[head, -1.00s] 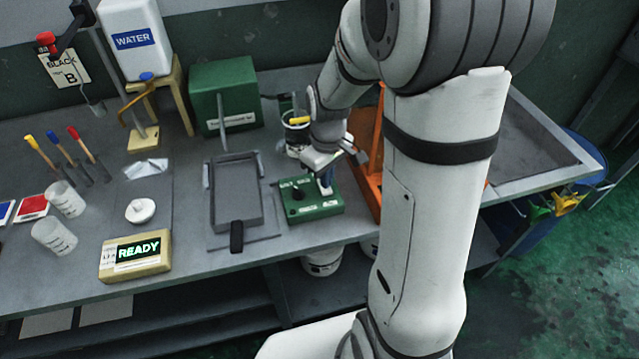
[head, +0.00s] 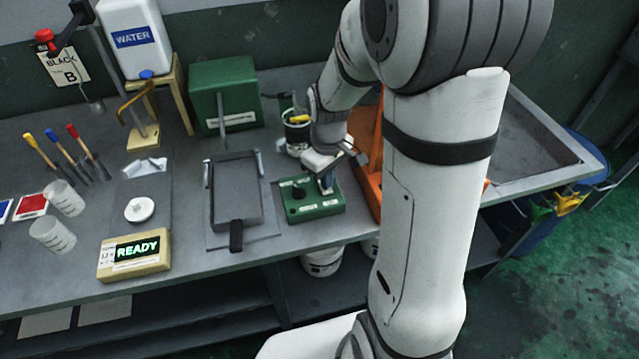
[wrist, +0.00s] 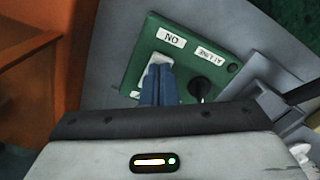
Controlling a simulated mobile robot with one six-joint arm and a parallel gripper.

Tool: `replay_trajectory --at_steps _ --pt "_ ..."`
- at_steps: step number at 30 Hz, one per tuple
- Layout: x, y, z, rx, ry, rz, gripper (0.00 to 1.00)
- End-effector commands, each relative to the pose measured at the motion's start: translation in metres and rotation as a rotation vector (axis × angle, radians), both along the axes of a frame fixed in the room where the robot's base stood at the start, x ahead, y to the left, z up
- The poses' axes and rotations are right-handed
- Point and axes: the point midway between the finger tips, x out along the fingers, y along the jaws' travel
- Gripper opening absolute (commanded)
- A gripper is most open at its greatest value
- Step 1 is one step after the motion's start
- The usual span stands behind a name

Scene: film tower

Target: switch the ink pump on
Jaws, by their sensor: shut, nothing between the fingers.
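The green control box (head: 315,206) stands on the bench, right of the grey tray. In the wrist view the green box (wrist: 145,48) shows a label reading ON, a second label that seems to read AT LINE, a black knob (wrist: 203,88) and a pale switch plate (wrist: 152,62). My gripper (wrist: 158,68) is shut and empty, its blue fingertips over the pale switch and covering much of it. I cannot tell whether they touch it or how the switch is set. In the head view my gripper (head: 327,184) is at the right part of the box.
An orange frame (head: 368,178) stands close right of the box. A grey tray (head: 236,222) with a black handle lies to the left. A beige unit reading READY (head: 135,255) is at the front left.

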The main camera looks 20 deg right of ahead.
Motion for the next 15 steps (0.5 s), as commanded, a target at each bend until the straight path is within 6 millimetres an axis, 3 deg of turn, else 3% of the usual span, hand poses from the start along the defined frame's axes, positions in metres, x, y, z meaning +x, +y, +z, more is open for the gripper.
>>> replay_trajectory --at_steps 15 --pt "0.0 -0.0004 -0.0086 0.0 0.0 -0.001 0.0"
